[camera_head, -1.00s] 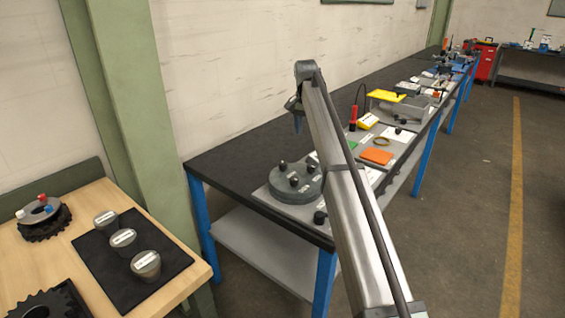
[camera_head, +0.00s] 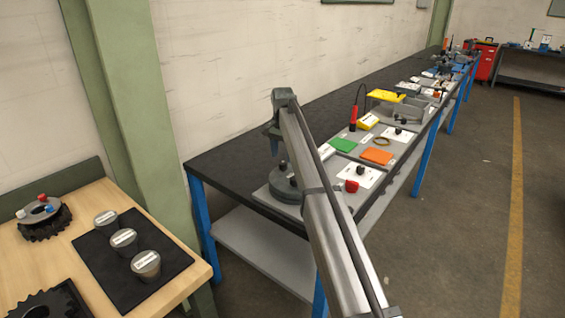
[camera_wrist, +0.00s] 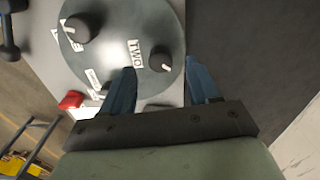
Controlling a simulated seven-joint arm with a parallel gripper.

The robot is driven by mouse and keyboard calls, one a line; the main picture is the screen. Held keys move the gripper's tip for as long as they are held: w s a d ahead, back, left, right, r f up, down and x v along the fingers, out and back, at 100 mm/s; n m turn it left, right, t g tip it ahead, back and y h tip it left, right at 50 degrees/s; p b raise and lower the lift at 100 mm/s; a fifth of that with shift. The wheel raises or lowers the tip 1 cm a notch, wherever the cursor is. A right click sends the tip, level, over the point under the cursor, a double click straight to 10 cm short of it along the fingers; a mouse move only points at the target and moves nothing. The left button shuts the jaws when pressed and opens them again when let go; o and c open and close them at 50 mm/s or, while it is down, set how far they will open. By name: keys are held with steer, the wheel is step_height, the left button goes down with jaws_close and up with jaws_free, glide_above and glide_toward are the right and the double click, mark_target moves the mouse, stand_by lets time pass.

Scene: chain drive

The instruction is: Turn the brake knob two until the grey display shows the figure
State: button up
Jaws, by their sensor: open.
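In the wrist view, a round grey plate (camera_wrist: 120,30) carries dark knobs with white pointer marks. One knob (camera_wrist: 161,60) sits beside a white label reading "TWO" (camera_wrist: 135,53). A second knob (camera_wrist: 83,27) has a partly seen label. My gripper (camera_wrist: 160,72) is open and empty, its blue fingers either side of the "TWO" knob in the picture; I cannot tell the height gap. In the head view my gripper (camera_head: 274,150) hangs above the round plate (camera_head: 283,182), which my arm partly hides. I cannot make out a grey display or its figure.
The black bench (camera_head: 225,165) runs away along the wall with green (camera_head: 341,145) and orange (camera_head: 377,156) pads and a red knob (camera_head: 351,186). A wooden table (camera_head: 60,250) at left holds three labelled cups on a black mat (camera_head: 100,265).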

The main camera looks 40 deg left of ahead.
mark_target(283, 163)
steer(key=shift+f, duration=1.95)
steer(key=shift+c, duration=0.3)
steer(key=c, duration=1)
steer(key=shift+d+n, duration=0.1)
steer(key=shift+n, duration=1.9)
steer(key=o, duration=1.1)
steer(key=shift+c, duration=0.2)
steer(key=shift+r, duration=0.1)
